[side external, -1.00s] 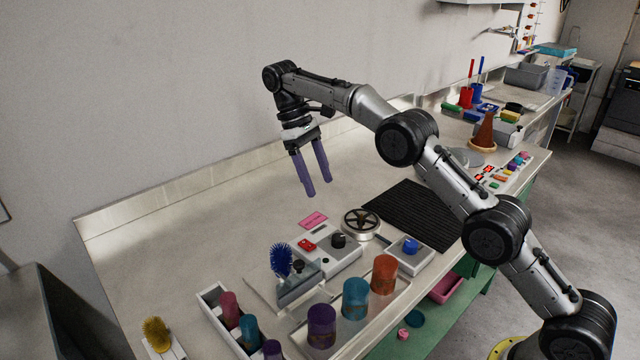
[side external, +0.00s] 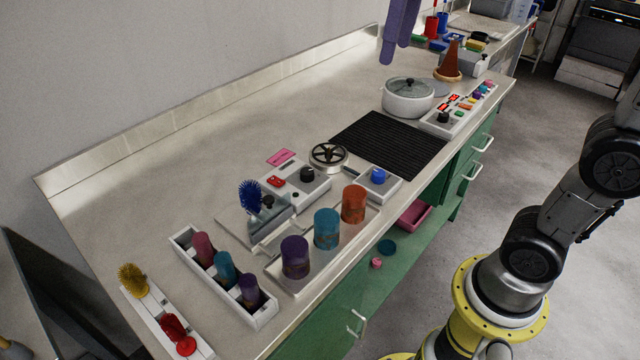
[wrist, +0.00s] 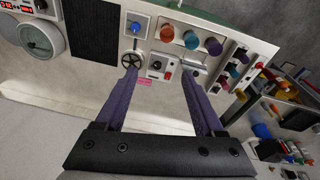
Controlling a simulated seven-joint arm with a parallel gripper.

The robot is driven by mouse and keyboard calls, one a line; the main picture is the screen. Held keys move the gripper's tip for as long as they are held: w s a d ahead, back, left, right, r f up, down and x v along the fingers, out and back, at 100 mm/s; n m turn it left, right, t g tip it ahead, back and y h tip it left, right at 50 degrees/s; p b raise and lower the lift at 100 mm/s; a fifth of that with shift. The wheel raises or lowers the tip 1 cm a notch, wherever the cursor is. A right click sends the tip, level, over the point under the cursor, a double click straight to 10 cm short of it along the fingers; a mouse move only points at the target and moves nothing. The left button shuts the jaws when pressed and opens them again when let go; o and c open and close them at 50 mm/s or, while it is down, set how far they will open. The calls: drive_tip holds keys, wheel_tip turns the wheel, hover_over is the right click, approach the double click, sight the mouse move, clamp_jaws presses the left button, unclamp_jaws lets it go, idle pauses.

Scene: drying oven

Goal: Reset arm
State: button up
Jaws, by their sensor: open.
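My gripper (side external: 397,32) shows only its purple fingers at the top edge of the side view, high above the back of the bench. It is open and empty. In the wrist view my gripper (wrist: 162,90) has its two fingers spread apart, with nothing between them but the bench surface well below. The rest of the upper arm is out of the side view; my lower arm stands at the right, on a yellow round base.
The bench holds purple (side external: 295,257), teal (side external: 327,228) and orange (side external: 354,203) cylinders on a tray, a rack (side external: 187,242) of coloured cylinders, a black mat (side external: 390,145), a lidded pot (side external: 407,98) and a brown cone (side external: 450,62). The bench's back left is clear.

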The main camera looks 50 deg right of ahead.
drive_tip(key=s+f+t, duration=0.2)
drive_tip(key=s+f, duration=0.5)
drive_tip(key=s, duration=0.3)
wheel_tip(320, 180, down, 9)
drive_tip(key=s+m+t, duration=0.1)
drive_tip(key=s, duration=0.1)
drive_tip(key=shift+s+a+m+t+y, duration=0.15)
drive_tip(key=shift+a+m+t+y, duration=0.15)
drive_tip(key=shift+m+t, duration=0.1)
